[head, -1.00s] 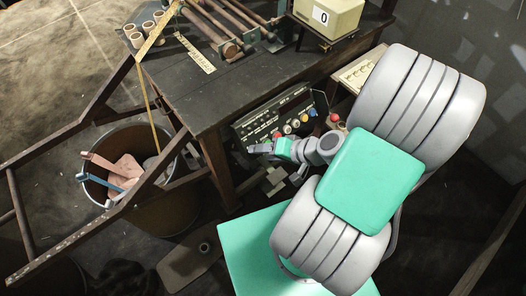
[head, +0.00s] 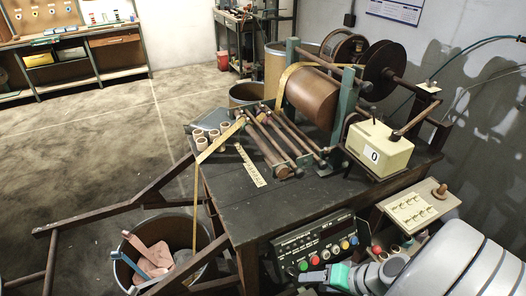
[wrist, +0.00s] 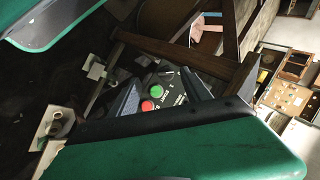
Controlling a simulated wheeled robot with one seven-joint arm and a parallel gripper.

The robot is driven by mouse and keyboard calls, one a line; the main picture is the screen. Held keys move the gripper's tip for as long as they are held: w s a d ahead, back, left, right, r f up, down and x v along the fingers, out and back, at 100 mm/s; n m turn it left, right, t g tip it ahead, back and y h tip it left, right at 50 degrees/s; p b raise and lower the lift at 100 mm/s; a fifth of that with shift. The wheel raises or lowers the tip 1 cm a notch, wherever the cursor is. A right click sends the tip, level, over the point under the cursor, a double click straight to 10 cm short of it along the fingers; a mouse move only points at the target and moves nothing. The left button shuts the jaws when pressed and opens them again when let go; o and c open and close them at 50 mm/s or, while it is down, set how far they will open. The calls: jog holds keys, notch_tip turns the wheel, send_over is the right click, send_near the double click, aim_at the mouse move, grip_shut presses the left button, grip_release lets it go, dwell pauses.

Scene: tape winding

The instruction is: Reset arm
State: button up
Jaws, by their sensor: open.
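My gripper (head: 314,276) is at the lower middle of the head view, in front of the control panel (head: 318,245) under the table. Its grey fingers and teal part show small there. It is open, and nothing shows between the fingers. My grey arm enters from the lower right corner. In the wrist view my green gripper housing fills the lower edge and upper left. Beyond it the panel's red button (wrist: 147,106) and green button (wrist: 156,91) show.
The dark table (head: 297,200) carries a winding machine with a brown roll (head: 312,100), a cream box marked 0 (head: 379,152) and several cardboard cores. A bin (head: 178,235) and a wooden frame stand to the left. A switch box (head: 412,207) sits right. Open floor lies at left.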

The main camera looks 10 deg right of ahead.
jog(key=w+a+r+n+g+h+p, duration=0.1)
jog(key=w+a+r+n+h+p, duration=0.1)
jog(key=r, duration=0.8)
jog(key=w+a+r+n+h+p, duration=0.2)
jog(key=r+h+p, duration=0.1)
jog(key=r, duration=0.7)
jog(key=shift+g+h, duration=0.4)
jog(key=shift+h, duration=0.2)
jog(key=shift+a+r, duration=0.1)
